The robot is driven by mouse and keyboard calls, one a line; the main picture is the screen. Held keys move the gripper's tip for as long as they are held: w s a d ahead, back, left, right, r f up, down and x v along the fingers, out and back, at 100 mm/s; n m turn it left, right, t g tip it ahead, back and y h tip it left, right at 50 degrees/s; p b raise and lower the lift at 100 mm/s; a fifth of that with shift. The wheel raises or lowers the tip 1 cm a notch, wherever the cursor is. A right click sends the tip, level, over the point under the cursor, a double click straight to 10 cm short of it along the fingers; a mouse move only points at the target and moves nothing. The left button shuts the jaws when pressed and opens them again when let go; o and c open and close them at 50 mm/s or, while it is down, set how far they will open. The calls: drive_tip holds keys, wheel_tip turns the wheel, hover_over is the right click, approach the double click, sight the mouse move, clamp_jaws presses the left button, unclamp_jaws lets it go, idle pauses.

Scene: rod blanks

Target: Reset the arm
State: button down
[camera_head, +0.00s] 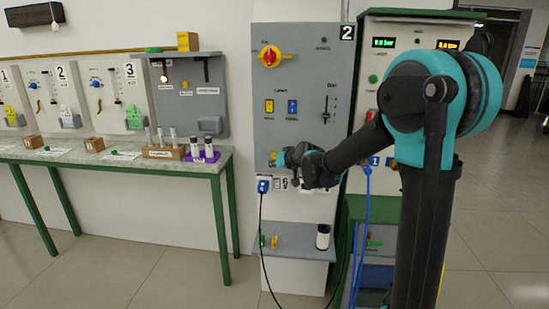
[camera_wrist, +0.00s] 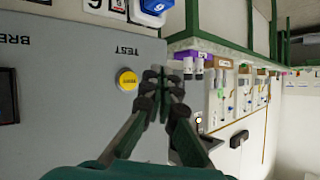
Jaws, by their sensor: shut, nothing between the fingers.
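My teal and black arm reaches left across the front of the grey panel (camera_head: 305,75) marked 2. My gripper (camera_head: 283,160) is close in front of the panel's lower left part, by a small yellow button (camera_head: 273,155). In the wrist view my gripper (camera_wrist: 166,76) has its fingertips together with nothing between them. There the yellow button (camera_wrist: 127,79), beside the word TEST, shows just left of the fingertips. I cannot tell whether the fingers touch the panel.
A blue plug (camera_head: 263,186) with a black cable is below the gripper. A shelf (camera_head: 285,240) under the panel holds a white bottle (camera_head: 322,237). A green-legged bench (camera_head: 200,168) with a rod rack (camera_head: 163,152) stands left.

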drive_tip(key=s+d+f+m+g+h, duration=0.1)
drive_tip(key=s+d+f+g+h, duration=0.1)
drive_tip(key=s+d+f, duration=0.4)
drive_tip(key=s+d+f+m+g+h, duration=0.2)
drive_tip(key=s+d+f, duration=0.4)
drive_tip(key=s+d, duration=0.7)
drive_tip(key=s+d+f+m+g+h, duration=0.1)
drive_tip(key=s+d+f+h, duration=0.2)
drive_tip(key=s, duration=1.4)
drive_tip(key=d+f, duration=0.3)
drive_tip(key=d, duration=0.3)
drive_tip(key=shift+d+g, duration=0.3)
drive_tip(key=shift+g, duration=0.1)
